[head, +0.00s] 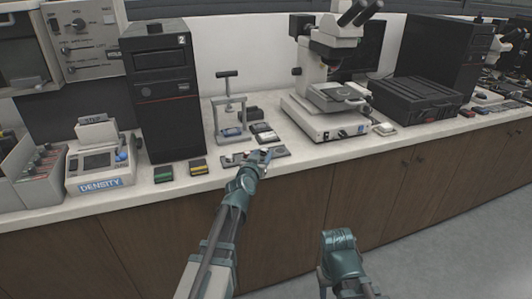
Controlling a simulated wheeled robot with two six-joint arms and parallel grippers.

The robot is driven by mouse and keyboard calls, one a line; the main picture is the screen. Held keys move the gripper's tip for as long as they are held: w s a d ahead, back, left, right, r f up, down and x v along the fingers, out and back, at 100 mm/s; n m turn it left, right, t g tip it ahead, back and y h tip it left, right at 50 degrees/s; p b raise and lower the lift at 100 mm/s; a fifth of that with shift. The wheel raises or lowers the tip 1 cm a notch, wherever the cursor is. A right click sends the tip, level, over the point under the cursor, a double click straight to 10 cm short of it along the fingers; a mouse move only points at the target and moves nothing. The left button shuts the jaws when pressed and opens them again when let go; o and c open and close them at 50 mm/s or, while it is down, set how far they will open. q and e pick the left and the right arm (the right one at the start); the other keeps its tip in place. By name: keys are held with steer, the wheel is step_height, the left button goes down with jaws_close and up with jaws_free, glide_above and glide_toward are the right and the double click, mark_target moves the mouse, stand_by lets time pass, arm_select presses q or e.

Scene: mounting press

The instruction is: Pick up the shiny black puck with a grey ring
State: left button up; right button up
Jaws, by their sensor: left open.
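My left gripper (265,156) reaches in over the front edge of the counter. It is open, with its fingertips just above a flat dark grey plate (282,152) that carries several small pieces. The shiny black puck with a grey ring cannot be made out at this size; the gripper covers part of the plate.
A black computer tower (163,95) stands left of the press, with a green block (163,174) and a yellow-black block (198,166) before it. A white microscope (317,118) and a black case (414,98) stand to the right. The density meter (98,165) is at left.

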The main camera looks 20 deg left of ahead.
arm_select(q)
steer(key=shift+w+f, duration=0.2)
steer(key=shift+w, duration=0.85)
steer(key=shift+s, duration=0.1)
arm_select(e)
steer(key=shift+w+d+f, duration=0.1)
steer(key=shift+w+d, duration=0.1)
arm_select(q)
jaws_close()
steer(key=shift+r, duration=0.1)
